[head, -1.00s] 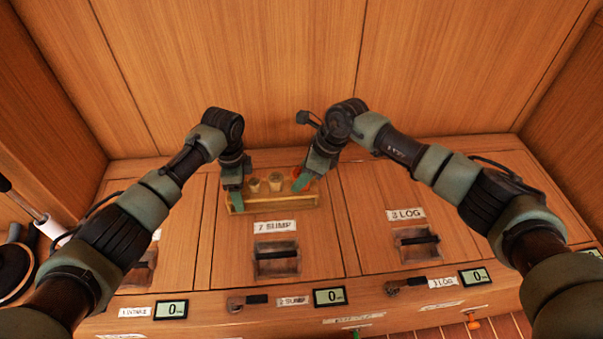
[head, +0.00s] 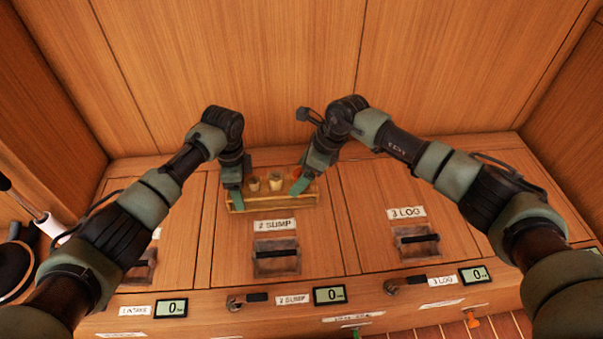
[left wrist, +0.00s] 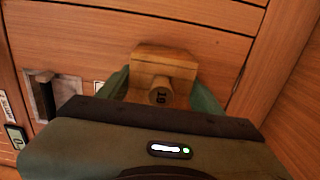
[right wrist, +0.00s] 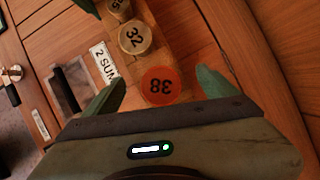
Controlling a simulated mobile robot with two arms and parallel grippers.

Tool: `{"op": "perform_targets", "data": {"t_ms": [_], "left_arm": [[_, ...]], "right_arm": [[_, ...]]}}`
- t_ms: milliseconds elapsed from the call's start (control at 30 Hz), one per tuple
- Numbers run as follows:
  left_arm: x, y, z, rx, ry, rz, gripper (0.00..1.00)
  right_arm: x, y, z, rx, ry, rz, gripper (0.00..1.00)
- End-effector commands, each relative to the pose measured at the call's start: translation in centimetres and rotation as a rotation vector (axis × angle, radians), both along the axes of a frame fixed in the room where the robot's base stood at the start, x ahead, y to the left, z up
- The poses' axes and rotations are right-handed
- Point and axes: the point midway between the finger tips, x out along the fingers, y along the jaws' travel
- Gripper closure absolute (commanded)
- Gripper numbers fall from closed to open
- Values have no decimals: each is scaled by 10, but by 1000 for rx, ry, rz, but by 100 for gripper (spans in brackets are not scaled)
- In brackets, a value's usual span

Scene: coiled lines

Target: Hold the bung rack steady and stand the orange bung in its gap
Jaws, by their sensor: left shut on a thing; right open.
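The wooden bung rack (head: 275,204) lies on the locker top, with pale bungs (head: 276,183) standing in it. My left gripper (head: 234,200) is shut on its left end; in the left wrist view the rack's end (left wrist: 160,62) shows between the fingers, with a pale numbered bung (left wrist: 160,94). The orange bung (right wrist: 160,84), marked 38, shows top-up in the right wrist view, in line with the pale bung marked 32 (right wrist: 134,37). It looks upright at the rack's right end; its base is hidden. My right gripper (right wrist: 158,88) is open, its fingers apart on either side of it.
The locker lids have recessed handles (head: 276,257) and labels such as 3 LOG (head: 406,212). A wood panel wall (head: 280,70) rises close behind the rack. Displays (head: 328,296) and latches line the front edge.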

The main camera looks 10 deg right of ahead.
Motion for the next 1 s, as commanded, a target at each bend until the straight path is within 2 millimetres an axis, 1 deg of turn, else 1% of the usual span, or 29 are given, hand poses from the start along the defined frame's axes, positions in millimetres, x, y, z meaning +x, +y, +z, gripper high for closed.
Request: {"op": "perform_targets", "data": {"t_ms": [33,700,900,1000], "left_arm": [[0,0,1,-1,-1,0,86],[0,0,1,-1,-1,0,86],[0,0,1,-1,-1,0,86],[0,0,1,-1,-1,0,86]], "right_arm": [[1,0,5,0,-3,1,13],[1,0,52,0,-2,0,13],[0,0,64,1,-1,0,13],[0,0,66,0,0,-1,13]]}}
